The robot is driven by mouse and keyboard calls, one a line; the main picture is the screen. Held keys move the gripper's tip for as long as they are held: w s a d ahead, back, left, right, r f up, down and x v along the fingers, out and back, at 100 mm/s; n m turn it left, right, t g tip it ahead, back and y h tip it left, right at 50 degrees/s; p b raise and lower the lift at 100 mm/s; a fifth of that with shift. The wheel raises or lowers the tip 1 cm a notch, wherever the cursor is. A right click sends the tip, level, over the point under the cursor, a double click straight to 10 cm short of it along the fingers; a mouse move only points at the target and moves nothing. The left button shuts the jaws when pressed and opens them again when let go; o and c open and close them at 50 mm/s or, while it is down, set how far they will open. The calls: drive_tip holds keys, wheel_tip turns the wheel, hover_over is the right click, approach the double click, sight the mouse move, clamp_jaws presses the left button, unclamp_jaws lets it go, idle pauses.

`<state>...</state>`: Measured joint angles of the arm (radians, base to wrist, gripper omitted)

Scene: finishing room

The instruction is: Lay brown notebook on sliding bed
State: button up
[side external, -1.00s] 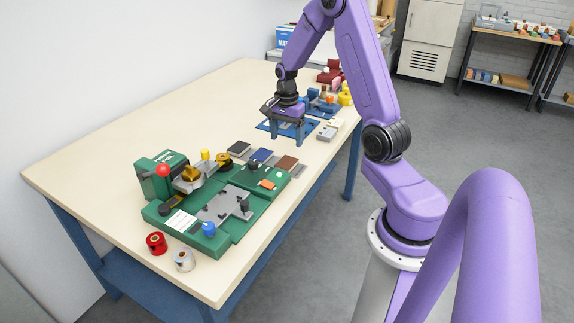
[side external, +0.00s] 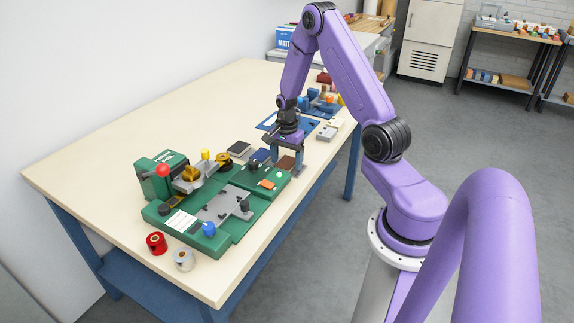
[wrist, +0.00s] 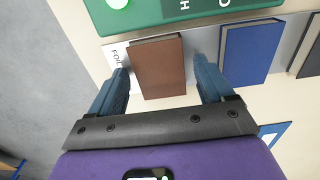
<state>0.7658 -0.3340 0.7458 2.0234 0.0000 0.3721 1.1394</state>
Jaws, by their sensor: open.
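The brown notebook (wrist: 158,67) lies flat on a pale strip between the fingers of my gripper (wrist: 162,72) in the wrist view. The fingers are open, with a gap on both sides of the notebook. In the side view my gripper (side external: 286,162) is low over the row of notebooks, and the brown notebook (side external: 285,161) is partly hidden by it. The sliding bed seems to be the grey plate (side external: 215,206) on the green machine (side external: 157,185); it looks bare between small dark blocks.
A blue notebook (wrist: 250,52) lies beside the brown one, with a dark notebook (wrist: 307,50) beyond. A red roll (side external: 156,243) and a silver roll (side external: 183,260) stand near the table's front. A red-knobbed lever (side external: 163,171) rises from the machine.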

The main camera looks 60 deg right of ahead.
sight(286, 162)
drive_tip(key=shift+c, duration=0.3)
drive_tip(key=c, duration=0.9)
drive_tip(key=shift+r, duration=3.75)
drive_tip(key=w+a, duration=0.1)
drive_tip(key=a, duration=0.3)
drive_tip(key=w+a, duration=0.2)
drive_tip(key=a, duration=0.1)
drive_tip(key=w+a, duration=0.1)
drive_tip(key=a, duration=0.3)
drive_tip(key=shift+w+a+r, duration=0.35)
drive_tip(key=a, duration=0.4)
drive_tip(key=w+a, duration=0.1)
drive_tip(key=a, duration=0.9)
drive_tip(key=shift+w+r, duration=0.1)
drive_tip(key=shift+w, duration=0.05)
drive_tip(key=shift+d+f, duration=0.1)
drive_tip(key=shift+f, duration=2.55)
